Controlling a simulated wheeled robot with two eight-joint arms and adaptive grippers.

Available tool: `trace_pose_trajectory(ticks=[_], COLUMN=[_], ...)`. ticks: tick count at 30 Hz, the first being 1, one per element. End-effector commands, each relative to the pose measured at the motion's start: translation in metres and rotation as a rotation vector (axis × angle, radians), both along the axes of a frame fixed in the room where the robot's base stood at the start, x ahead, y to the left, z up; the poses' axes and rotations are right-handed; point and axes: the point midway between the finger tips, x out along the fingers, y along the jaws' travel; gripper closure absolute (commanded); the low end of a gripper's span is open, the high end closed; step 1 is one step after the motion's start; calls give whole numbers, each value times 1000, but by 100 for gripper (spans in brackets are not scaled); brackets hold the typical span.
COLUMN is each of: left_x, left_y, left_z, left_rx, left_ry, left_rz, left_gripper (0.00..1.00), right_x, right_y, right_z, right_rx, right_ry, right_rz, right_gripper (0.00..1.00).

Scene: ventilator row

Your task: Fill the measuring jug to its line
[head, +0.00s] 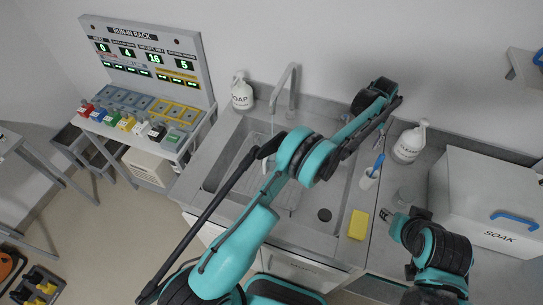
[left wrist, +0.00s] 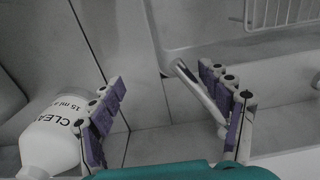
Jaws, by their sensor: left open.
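I cannot clearly make out the measuring jug; a faint clear vessel (head: 403,197) on the counter right of the sink may be it. A grey tap (head: 292,78) stands at the back of the sink (head: 323,243). My left gripper (head: 372,138) hangs above the counter at the sink's right, partly hidden by its own wrist. In the left wrist view its purple-padded jaws (left wrist: 172,118) are apart, with a pale rod (left wrist: 200,88) near the right finger, not visibly gripped. My right gripper (head: 386,214) is low over the counter by the clear vessel; its jaws are too small to read.
A CLEAN bottle (head: 409,143) stands right of the left gripper and shows in the left wrist view (left wrist: 48,135).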

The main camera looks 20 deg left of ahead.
Motion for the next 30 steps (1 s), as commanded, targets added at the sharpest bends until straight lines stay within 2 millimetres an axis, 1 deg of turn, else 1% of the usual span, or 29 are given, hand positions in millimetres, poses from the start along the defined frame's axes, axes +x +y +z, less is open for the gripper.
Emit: trace_pose_trajectory(ticks=[22, 26, 30], left_x=[0, 0, 0], left_y=[90, 100, 104], left_z=[-1, -1, 0], left_rx=[0, 0, 0], left_ry=[0, 0, 0], left_rz=[2, 2, 1], left_gripper=[22, 22, 22], right_x=[0, 0, 0], right_y=[0, 0, 0], right_z=[-15, -16, -17], right_rx=[0, 0, 0], right_ry=[0, 0, 0], right_rz=[0, 0, 0], right_gripper=[60, 60, 60])
